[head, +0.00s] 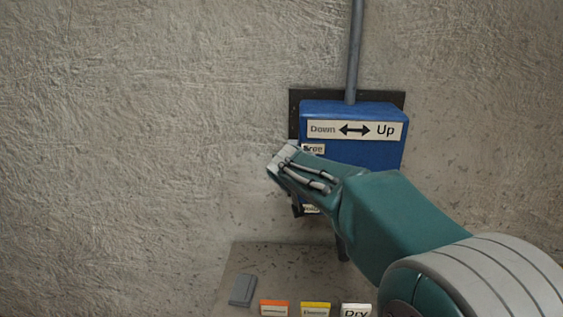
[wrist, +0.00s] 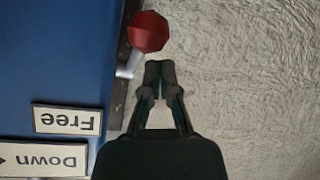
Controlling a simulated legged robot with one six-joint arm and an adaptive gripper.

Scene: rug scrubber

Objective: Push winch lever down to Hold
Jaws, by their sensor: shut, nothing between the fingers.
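The winch box (head: 375,153) is blue and fixed to the wall, with a "Down / Up" label on its upper front. A "Free" label (wrist: 66,120) shows upside down in the wrist view. The winch lever has a red knob (wrist: 148,31) on a pale metal stem at the box's side edge. My gripper (wrist: 160,68) is shut and empty, its fingertips just short of the knob and beside the stem; I cannot tell if they touch. In the head view my gripper (head: 284,158) covers the lever and most of the lower label.
A grey pipe (head: 353,50) rises from the box top. Below stands a panel (head: 285,262) with a grey switch (head: 241,290), an orange-edged label (head: 274,308), a yellow-edged label (head: 315,309) and a "Dry" label (head: 356,310). The wall left of the box is bare.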

